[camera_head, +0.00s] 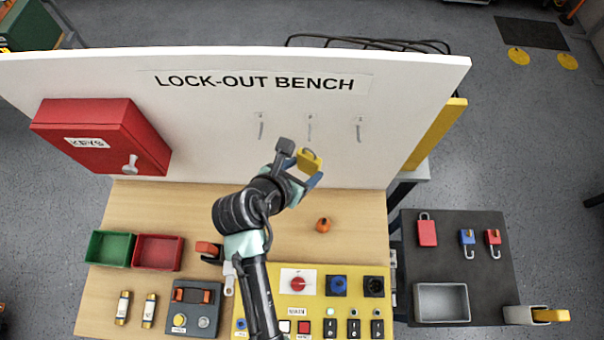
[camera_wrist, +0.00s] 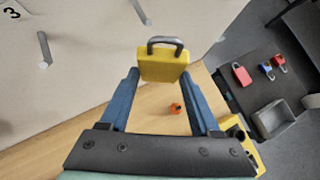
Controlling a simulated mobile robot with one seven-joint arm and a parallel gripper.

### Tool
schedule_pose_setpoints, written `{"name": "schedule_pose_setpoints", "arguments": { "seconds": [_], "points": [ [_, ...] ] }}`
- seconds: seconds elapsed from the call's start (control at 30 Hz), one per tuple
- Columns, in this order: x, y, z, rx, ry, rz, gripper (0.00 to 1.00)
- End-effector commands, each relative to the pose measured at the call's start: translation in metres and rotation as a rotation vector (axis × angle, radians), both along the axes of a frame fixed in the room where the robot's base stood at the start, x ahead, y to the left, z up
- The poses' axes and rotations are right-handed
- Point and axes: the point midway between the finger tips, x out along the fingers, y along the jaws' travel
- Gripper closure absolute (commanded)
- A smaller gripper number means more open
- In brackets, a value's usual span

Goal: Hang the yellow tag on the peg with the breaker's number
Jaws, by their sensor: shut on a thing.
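My gripper (camera_head: 305,170) is shut on the yellow tag (camera_head: 310,160), a padlock-shaped block with a dark grey loop on top. In the wrist view the tag (camera_wrist: 164,65) sits upright between the two blue fingers, loop free. It is held in the air in front of the white board, below the pegs. Three grey pegs stick out of the board: left (camera_head: 261,130), middle (camera_head: 310,128) and right (camera_head: 359,132). Their labels are too small to read in the head view. The wrist view shows a peg (camera_wrist: 44,48) near a printed 3 (camera_wrist: 11,13) and another peg (camera_wrist: 141,12). I cannot read the breaker's number.
A red key box (camera_head: 100,135) hangs on the board's left. The bench holds green (camera_head: 108,249) and red bins, an orange object (camera_head: 323,225) and a yellow switch panel (camera_head: 320,318). A dark side table (camera_head: 455,265) carries padlocks and a grey tray. Air before the pegs looks clear.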

Motion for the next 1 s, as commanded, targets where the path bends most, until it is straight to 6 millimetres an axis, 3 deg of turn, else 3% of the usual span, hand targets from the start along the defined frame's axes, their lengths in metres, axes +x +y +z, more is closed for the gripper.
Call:
{"name": "schedule_pose_setpoints", "arguments": {
  "seconds": [1.0],
  "points": [
    [0.055, 0.0, -0.01, 0.0, -0.001, 0.001, 0.9]
  ]
}}
